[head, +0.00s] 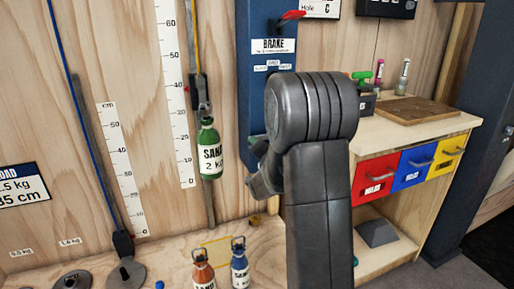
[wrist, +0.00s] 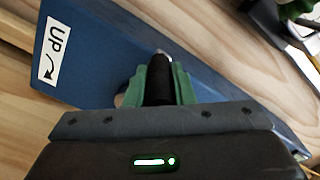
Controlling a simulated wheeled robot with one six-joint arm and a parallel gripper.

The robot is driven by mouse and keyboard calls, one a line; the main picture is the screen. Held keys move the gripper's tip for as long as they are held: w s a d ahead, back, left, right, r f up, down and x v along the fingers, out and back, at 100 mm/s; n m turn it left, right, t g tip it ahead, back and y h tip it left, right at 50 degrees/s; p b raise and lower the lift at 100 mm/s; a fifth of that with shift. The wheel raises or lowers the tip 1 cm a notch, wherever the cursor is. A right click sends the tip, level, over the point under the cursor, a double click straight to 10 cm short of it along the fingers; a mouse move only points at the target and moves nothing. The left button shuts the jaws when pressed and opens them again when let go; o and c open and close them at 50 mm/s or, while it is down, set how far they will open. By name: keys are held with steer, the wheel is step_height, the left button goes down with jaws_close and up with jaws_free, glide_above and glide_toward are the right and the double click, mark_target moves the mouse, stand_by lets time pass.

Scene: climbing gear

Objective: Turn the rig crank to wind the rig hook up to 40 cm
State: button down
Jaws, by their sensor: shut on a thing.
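My gripper (wrist: 160,78) has its green fingers closed on the black grip of the rig crank (wrist: 157,88) in the wrist view, beside the blue post face. In the head view my arm hides most of the gripper and crank. The rig hook (head: 203,107) hangs below a dark block (head: 198,88) on a yellow line, left of the blue rig post (head: 266,75). The block is about level with the 40 mark on the white scale (head: 174,90). A green 2 kg sand bottle (head: 209,150) hangs from the hook, clear of the floor board.
An UP label with a curved arrow (wrist: 51,50) is on the post. Orange (head: 203,272) and blue (head: 240,268) bottles stand below. A second scale (head: 122,170) and blue cord are at left. A bench with coloured drawers (head: 400,170) stands right of my arm.

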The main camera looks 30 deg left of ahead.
steer(key=shift+r, duration=0.3)
steer(key=c, duration=1.3)
jaws_free()
steer(key=shift+o, duration=0.2)
steer(key=shift+f, duration=0.1)
steer(key=p+v, duration=0.1)
steer(key=v, duration=1.2)
steer(key=shift+s+d, duration=0.25)
steer(key=shift+s, duration=0.05)
